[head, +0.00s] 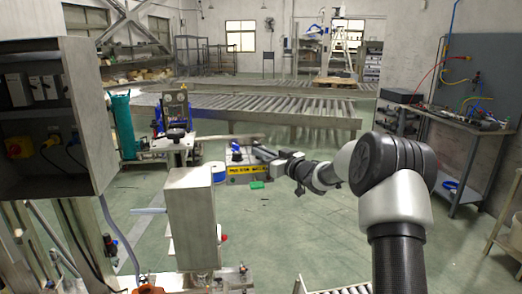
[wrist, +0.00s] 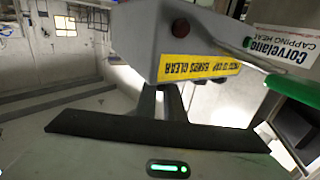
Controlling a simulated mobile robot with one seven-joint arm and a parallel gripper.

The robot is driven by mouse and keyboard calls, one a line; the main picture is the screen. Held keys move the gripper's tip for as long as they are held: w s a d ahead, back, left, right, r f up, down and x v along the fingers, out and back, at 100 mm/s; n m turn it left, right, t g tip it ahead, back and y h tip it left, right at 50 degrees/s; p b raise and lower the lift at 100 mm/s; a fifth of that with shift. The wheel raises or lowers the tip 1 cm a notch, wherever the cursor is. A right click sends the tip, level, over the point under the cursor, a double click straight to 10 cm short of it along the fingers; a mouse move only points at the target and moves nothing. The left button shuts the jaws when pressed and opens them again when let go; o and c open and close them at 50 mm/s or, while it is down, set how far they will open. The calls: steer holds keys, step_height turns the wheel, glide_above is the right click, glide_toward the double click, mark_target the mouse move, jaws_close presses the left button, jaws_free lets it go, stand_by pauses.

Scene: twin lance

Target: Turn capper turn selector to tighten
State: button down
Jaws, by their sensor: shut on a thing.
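The capper is a grey box with a yellow lettered label; in the head view it looks like the small unit (head: 237,158) on the floor side of the rollers. In the wrist view the capper's grey housing (wrist: 200,35) fills the top, with a red button and the yellow label (wrist: 200,70). My gripper (wrist: 163,92) reaches up to the housing's underside, its two dark fingers close together. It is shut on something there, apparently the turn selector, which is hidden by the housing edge. In the head view my gripper (head: 264,152) is at the unit's right side, its fingertips too small to make out.
A grey cabinet (head: 85,115) and a grey post (head: 192,215) stand at the near left. Roller conveyors (head: 270,108) run behind. A workbench (head: 455,125) is at the right. In the wrist view a green part (wrist: 294,88) is close at the right.

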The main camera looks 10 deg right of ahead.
steer(key=c, duration=1.9)
jaws_free()
steer(key=shift+o, duration=0.2)
steer(key=v, duration=1.7)
steer(key=shift+s, duration=0.15)
steer(key=shift+d, duration=0.1)
